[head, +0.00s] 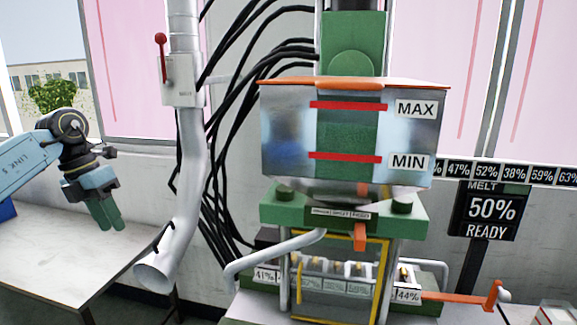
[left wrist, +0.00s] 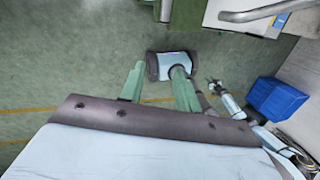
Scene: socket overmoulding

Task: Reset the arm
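My left gripper (head: 108,222) hangs from the blue arm at the left of the head view, fingers pointing down. It is in the air over the white table at the left, apart from the machine. In the left wrist view its two green fingers (left wrist: 158,92) stand apart, and I see nothing gripped between them.
A moulding machine with a metal hopper (head: 285,140) stands at the centre. A grey duct (head: 190,170) hangs between it and my left gripper. A white table (head: 50,255) is at the left. A melt display (head: 490,210) reads 50% READY. A blue bin (left wrist: 277,98) shows in the wrist view.

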